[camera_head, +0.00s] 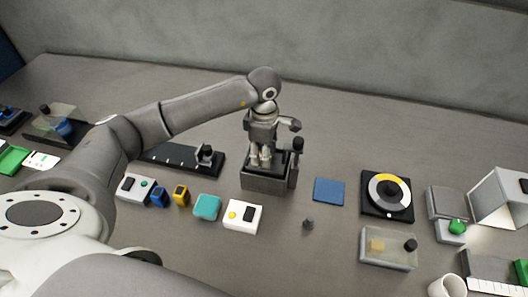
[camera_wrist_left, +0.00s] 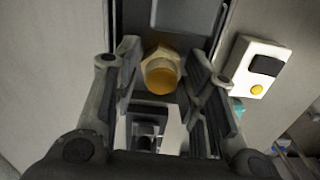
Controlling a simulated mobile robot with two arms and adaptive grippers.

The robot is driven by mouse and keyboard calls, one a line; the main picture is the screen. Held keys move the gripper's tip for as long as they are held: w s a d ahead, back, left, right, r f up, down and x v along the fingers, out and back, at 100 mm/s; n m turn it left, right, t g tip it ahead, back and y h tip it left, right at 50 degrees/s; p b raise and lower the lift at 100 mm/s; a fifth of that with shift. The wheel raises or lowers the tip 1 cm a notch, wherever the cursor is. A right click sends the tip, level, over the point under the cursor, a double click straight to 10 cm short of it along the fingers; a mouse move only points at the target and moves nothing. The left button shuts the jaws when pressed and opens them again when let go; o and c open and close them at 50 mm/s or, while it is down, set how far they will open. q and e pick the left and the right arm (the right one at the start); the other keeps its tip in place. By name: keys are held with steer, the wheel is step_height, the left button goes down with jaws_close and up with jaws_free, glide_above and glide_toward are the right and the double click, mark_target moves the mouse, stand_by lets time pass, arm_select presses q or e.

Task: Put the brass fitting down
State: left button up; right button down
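The brass fitting (camera_wrist_left: 161,72) shows in the left wrist view as a gold hexagonal piece with a round orange-gold end. It lies between the two fingers of my left gripper (camera_wrist_left: 165,75), with a narrow gap seeming to show on each side. In the head view my left gripper (camera_head: 262,160) points down over a grey block with a dark top (camera_head: 266,183), its fingertips close to that top. The fitting is hidden there by the gripper. Whether it rests on the block cannot be made out. My right gripper is not in view.
A black lever (camera_head: 296,150) stands at the block's right side. A white box with a yellow button (camera_head: 243,215) is in front. A blue pad (camera_head: 328,190), a small dark knob (camera_head: 308,223) and a round dial (camera_head: 387,192) lie to the right. The table behind is clear.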

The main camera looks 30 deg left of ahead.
arm_select(q)
step_height(320, 180, up, 10)
steer(key=shift+r+b, duration=0.1)
steer(key=shift+b, duration=1.05)
steer(key=shift+r, duration=0.75)
steer(key=shift+f, duration=0.1)
